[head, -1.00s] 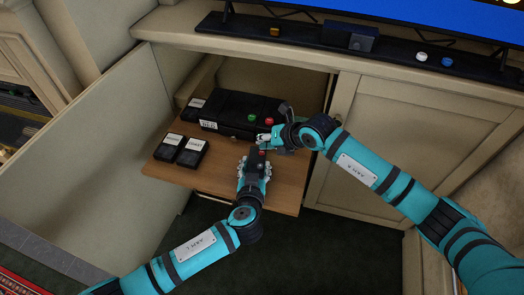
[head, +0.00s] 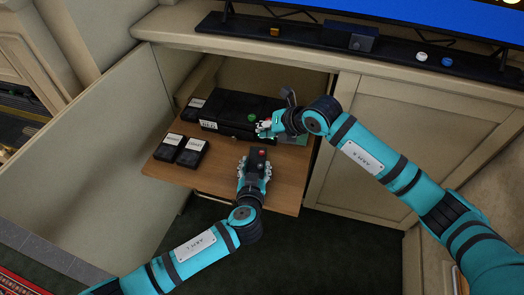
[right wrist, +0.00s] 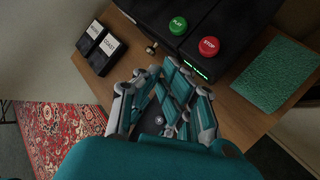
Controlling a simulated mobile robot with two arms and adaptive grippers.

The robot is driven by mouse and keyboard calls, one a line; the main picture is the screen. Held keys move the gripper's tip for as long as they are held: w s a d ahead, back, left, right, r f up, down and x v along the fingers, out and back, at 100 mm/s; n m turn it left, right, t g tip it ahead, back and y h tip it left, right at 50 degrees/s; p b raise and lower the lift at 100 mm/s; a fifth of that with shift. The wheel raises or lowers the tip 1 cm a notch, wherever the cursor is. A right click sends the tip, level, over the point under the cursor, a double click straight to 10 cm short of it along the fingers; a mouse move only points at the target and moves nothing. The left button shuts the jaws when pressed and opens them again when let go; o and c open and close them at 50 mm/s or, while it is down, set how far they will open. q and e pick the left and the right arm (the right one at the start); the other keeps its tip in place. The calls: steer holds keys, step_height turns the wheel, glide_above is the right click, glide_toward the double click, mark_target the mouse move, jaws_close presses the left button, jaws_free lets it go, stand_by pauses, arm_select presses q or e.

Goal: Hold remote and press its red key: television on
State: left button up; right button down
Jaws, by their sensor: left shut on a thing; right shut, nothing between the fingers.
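The dark remote (head: 256,164) with its red key (head: 261,152) is held upright in my left gripper (head: 254,172), in front of the pull-out shelf. My right gripper (head: 264,128) is shut and empty, above and beyond the remote, apart from its red key. In the right wrist view my right gripper's fingers (right wrist: 168,88) hide most of the remote; a dark grey part shows between them. The television screen (head: 420,20) is at the top right and shows bright blue.
A black player (head: 225,105) with a green PLAY key (right wrist: 178,25) and red STOP key (right wrist: 209,46) stands on the wooden shelf (head: 220,178). Black cassettes (head: 192,152) lie left. A teal mat (right wrist: 277,82) lies right of the player. A cabinet door (head: 90,165) stands open left.

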arm_select(q)
steer(key=o, duration=1.3)
